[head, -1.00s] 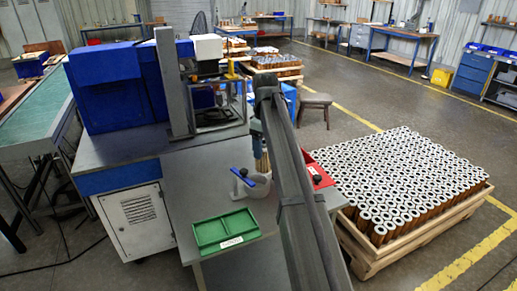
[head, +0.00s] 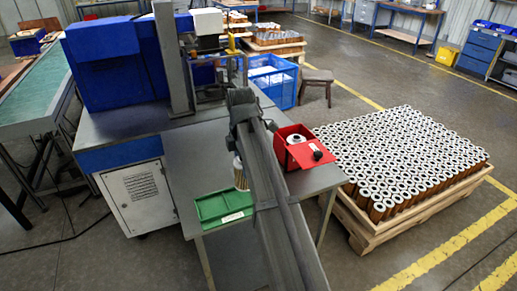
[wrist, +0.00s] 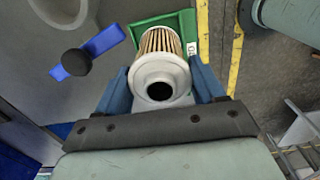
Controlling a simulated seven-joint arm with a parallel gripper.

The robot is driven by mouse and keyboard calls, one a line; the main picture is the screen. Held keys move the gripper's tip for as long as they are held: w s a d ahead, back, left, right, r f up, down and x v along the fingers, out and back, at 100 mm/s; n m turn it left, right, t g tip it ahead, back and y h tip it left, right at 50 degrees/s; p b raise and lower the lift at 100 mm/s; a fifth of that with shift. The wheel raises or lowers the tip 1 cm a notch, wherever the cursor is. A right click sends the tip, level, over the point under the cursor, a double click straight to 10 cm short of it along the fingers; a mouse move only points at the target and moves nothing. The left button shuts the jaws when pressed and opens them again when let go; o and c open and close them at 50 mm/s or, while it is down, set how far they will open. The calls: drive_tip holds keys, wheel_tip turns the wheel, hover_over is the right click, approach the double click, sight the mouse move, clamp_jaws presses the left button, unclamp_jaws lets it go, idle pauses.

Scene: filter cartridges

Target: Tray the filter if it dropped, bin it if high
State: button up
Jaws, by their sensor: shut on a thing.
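My gripper (wrist: 162,90) is shut on a filter cartridge (wrist: 160,46) with pale pleats and a white end cap with a dark hole. In the head view the filter (head: 240,174) hangs upright beside my arm, by the far right end of the green tray (head: 213,208). In the wrist view the tray (wrist: 238,45) shows behind and below the filter. Whether they touch, I cannot tell. The red bin (head: 283,158) stands at the table's right, with a white-capped filter (head: 297,139) in it. A blue lever with a black knob (wrist: 76,62) shows in the wrist view.
A wooden crate (head: 368,235) packed with filters stands right of the table. The blue machine (head: 105,75) stands at the back left. The grey tabletop (head: 190,155) left of my arm is clear. My arm hides the lever fixture in the head view.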

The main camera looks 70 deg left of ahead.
sight(239, 176)
drive_tip(key=shift+s+a+f, duration=0.25)
drive_tip(key=shift+s+f, duration=0.5)
drive_tip(key=shift+f, duration=1.8)
drive_tip(key=shift+f, duration=0.5)
idle(0.4)
drive_tip(key=o, duration=1.3)
drive_tip(key=shift+c, duration=0.2)
drive_tip(key=shift+o, duration=0.2)
drive_tip(key=shift+r, duration=0.2)
drive_tip(key=shift+r, duration=0.75)
drive_tip(key=shift+r, duration=0.1)
